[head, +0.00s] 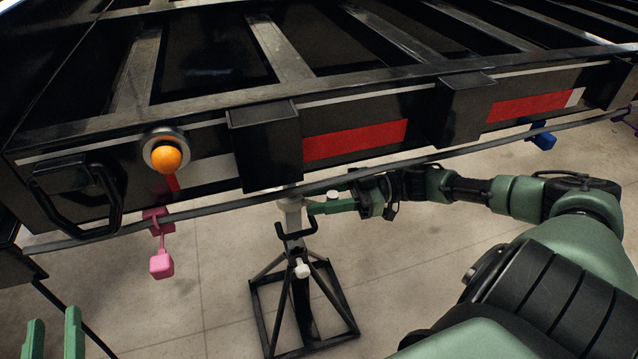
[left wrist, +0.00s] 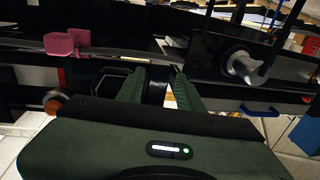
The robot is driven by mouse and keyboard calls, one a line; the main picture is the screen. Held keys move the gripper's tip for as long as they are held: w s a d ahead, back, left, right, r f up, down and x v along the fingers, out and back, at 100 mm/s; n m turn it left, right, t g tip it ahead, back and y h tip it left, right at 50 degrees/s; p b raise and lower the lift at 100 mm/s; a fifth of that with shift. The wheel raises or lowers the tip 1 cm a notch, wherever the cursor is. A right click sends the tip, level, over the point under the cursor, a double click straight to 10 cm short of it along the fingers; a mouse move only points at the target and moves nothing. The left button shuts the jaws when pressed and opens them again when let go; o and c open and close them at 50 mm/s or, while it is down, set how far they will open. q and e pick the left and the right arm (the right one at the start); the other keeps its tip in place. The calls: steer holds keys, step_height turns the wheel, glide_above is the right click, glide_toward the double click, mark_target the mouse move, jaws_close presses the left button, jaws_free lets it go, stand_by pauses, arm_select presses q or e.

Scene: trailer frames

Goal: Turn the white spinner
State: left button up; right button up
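A white spinner-like part (head: 290,212) sits below the trailer's front beam, at the top of a black stand; the beam hides its upper end. A second small white knob (head: 302,268) is lower on the stand. In the left wrist view a whitish round part with a short handle (left wrist: 243,66) shows at upper right. My right gripper (head: 316,207) is beside the upper white part, its green finger reaching in from the right; contact and opening are unclear. My left gripper (head: 54,325) is at the bottom left, fingers apart, away from the stand. It is also open in the left wrist view (left wrist: 158,82).
The black trailer frame (head: 265,145) fills the upper head view, with an orange lamp (head: 167,159). A grey bar (head: 350,182) runs along its front. A pink tag-like block (head: 161,264) hangs left and a blue one (head: 543,140) right. Floor around the stand is clear.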

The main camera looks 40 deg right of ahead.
stand_by(0.3)
arm_select(q)
step_height(320, 180, down, 7)
steer(key=s+a+g+y+p, duration=0.1)
steer(key=g, duration=0.2)
steer(key=shift+s+a+r+g, duration=0.2)
steer(key=shift+s+g, duration=0.1)
steer(key=shift+g, duration=0.1)
arm_select(e)
steer(key=v, duration=0.7)
steer(key=shift+d, duration=0.35)
steer(key=shift+s, duration=0.1)
